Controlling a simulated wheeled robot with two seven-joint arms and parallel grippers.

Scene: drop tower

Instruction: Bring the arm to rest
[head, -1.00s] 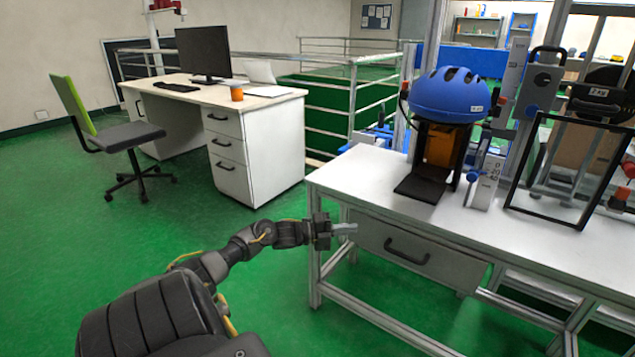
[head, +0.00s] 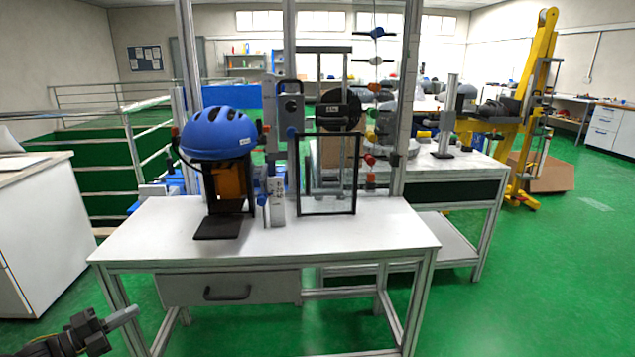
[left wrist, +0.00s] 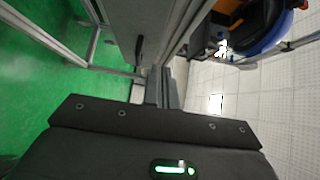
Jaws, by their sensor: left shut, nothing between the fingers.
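My left gripper (head: 122,317) shows in the lower left corner of the head view, in front of the table's left leg. Its fingers are shut with nothing between them, and they point right and slightly up. In the left wrist view the shut fingers (left wrist: 163,88) show beyond the dark gripper body, with the table frame close behind in the picture. Most of my left arm is outside the head view. My right gripper is not in view.
A white table (head: 330,236) with a drawer (head: 230,290) stands ahead. It carries a blue helmet (head: 218,133) on a stand and a black frame (head: 327,212). A desk (head: 30,240) stands at left. Green floor (head: 530,290) is open at right.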

